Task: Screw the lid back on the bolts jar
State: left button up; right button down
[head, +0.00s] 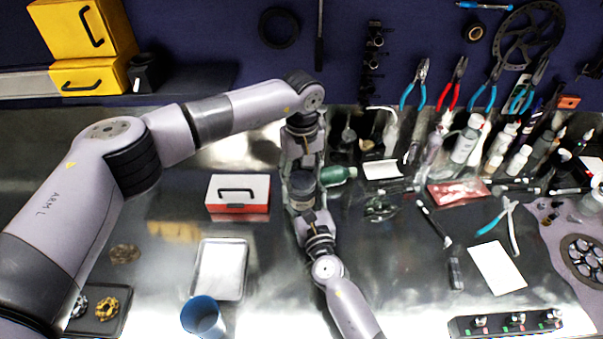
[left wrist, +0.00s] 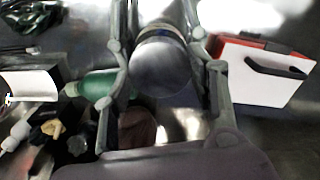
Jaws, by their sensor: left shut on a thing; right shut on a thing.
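My left gripper (head: 302,165) reaches down over the bench from the back. In the left wrist view its two fingers stand on either side of a dark grey round thing (left wrist: 160,65), which looks like the lid, and are shut on it. My right gripper (head: 308,214) comes up from the bottom and meets the left one end to end. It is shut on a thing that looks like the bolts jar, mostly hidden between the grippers. I cannot tell whether lid and jar touch or how the threads sit.
A red and white toolbox (head: 238,193) stands close on the left, and a green bottle (head: 338,175) lies close on the right. A metal tray (head: 220,268) and a blue cup (head: 203,317) are at the front left. Bottles and hand tools crowd the right side.

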pick_arm(q)
jog(key=m, duration=0.6)
jog(key=shift+m, duration=0.3)
jog(key=m, duration=0.6)
jog(key=o, duration=0.7)
jog(key=shift+r, duration=0.1)
jog(key=shift+r, duration=2.15)
jog(key=shift+d, duration=0.1)
jog(key=shift+c, duration=0.2)
